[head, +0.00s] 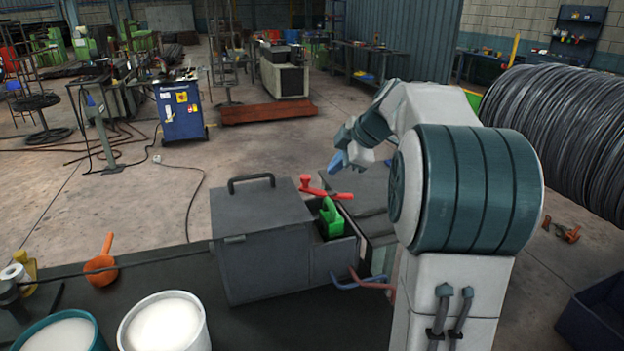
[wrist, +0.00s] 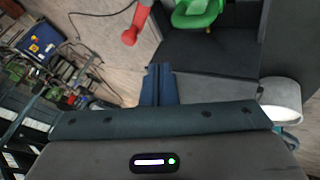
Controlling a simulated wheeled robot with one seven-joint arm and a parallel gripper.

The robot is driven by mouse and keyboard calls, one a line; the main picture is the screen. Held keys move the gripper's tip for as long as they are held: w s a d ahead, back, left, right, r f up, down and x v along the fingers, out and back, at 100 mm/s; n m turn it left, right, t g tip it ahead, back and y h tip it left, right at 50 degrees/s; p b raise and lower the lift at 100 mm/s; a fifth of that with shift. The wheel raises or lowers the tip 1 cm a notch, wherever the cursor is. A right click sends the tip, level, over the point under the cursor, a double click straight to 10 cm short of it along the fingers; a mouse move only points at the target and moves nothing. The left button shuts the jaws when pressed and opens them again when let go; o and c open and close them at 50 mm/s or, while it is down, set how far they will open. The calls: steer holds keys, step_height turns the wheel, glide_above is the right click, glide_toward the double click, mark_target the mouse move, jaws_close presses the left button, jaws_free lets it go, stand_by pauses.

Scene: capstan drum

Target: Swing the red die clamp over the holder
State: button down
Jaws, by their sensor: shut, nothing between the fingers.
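The red die clamp (head: 325,191) is a bar with a round knob at its left end, at the top of the grey box unit in the head view. The green holder (head: 331,217) stands in the open compartment just below the bar in that picture. In the wrist view the clamp's knob end (wrist: 130,36) lies left of the green holder (wrist: 196,14), with a gap between them; the clamp's other end is cut off. My gripper (head: 337,162) is shut and empty, above the clamp's level and apart from it. Its blue fingers (wrist: 158,84) are together in the wrist view.
A grey lidded box (head: 262,230) with a dark handle stands left of the holder. Red and blue levers (head: 362,281) stick out at the front. White-filled pots (head: 165,322) and an orange ladle (head: 101,262) are at the lower left. A large wire coil (head: 560,130) fills the right.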

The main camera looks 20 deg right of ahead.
steer(key=w+a+f+p, duration=0.3)
steer(key=w+f+p, duration=0.1)
steer(key=w+f, duration=0.4)
steer(key=shift+w+p, duration=0.4)
steer(key=shift+w, duration=0.1)
steer(key=shift+d+f+b, duration=0.1)
steer(key=shift+d+b, duration=0.1)
steer(key=shift+b, duration=0.15)
